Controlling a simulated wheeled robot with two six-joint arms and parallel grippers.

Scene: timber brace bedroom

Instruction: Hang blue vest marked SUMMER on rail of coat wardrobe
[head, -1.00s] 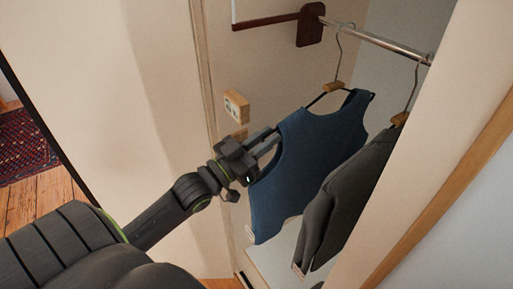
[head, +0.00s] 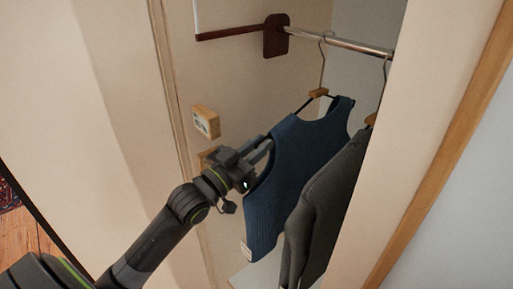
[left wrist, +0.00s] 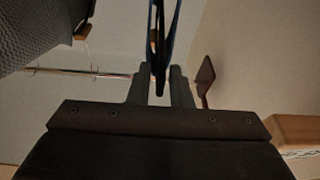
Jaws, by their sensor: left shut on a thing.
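The blue vest (head: 300,160) hangs from a dark hanger with a wooden block (head: 318,93) inside the open wardrobe. Its pale hem label (head: 246,252) is too small to read. The hanger's hook (head: 323,42) is at the rail (head: 350,45) in the head view; I cannot tell whether it rests over it. My left gripper (head: 266,150) is shut at the vest's near shoulder, on the hanger end. In the left wrist view, the dark hanger end (left wrist: 160,80) stands between the fingers. My right gripper is not in view.
A dark grey garment (head: 325,210) hangs close to the right of the vest. A dark red plate (head: 276,36) holds the rail's left end. A small wooden block with a picture (head: 206,122) is on the wardrobe's left side. The front panel (head: 420,150) bounds the opening at right.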

